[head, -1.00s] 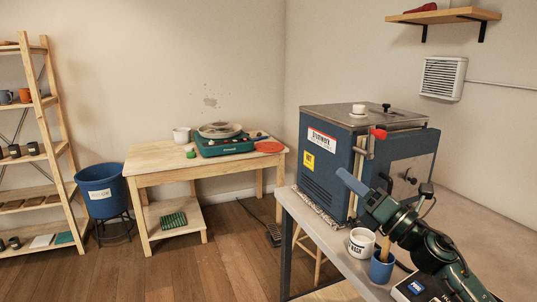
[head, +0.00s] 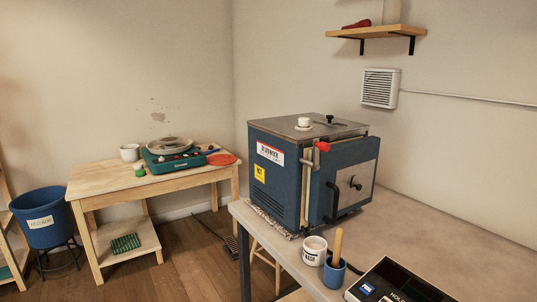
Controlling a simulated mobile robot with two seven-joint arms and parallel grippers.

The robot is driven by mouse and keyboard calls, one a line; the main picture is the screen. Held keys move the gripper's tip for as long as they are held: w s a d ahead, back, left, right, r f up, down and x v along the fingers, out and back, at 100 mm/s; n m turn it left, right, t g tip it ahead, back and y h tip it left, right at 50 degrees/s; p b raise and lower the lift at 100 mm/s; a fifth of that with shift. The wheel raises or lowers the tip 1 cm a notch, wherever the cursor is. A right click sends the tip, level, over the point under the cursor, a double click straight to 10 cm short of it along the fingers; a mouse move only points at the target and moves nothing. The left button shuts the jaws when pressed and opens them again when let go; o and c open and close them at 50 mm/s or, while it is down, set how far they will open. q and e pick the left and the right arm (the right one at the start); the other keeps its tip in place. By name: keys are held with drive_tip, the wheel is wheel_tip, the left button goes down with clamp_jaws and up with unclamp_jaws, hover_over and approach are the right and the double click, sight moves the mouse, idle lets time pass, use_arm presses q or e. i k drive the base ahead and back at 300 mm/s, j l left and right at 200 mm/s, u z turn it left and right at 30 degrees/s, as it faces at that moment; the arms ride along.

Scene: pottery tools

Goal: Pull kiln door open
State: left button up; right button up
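The blue kiln (head: 277,180) stands on the grey table at the right of the head view. Its door (head: 345,185) is on the right-hand face, with a grey panel, a round black knob and a dark vertical handle (head: 333,201). A latch bar with a red knob (head: 322,146) runs along the door's left edge. Neither of my grippers shows in the head view.
A white mug (head: 314,250) and a blue cup (head: 334,273) with a wooden tool stand before the kiln. A black control box (head: 402,284) lies at the front edge. The grey tabletop (head: 440,245) right of the kiln is clear. A wooden table (head: 100,184) with a pottery wheel stands at left.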

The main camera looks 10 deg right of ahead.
sight(330, 196)
drive_tip(key=z, duration=1)
drive_tip(key=i+j+z, duration=0.1)
drive_tip(key=j+z, duration=0.2)
drive_tip(key=i+j+z, duration=0.1)
drive_tip(key=j+z, duration=0.55)
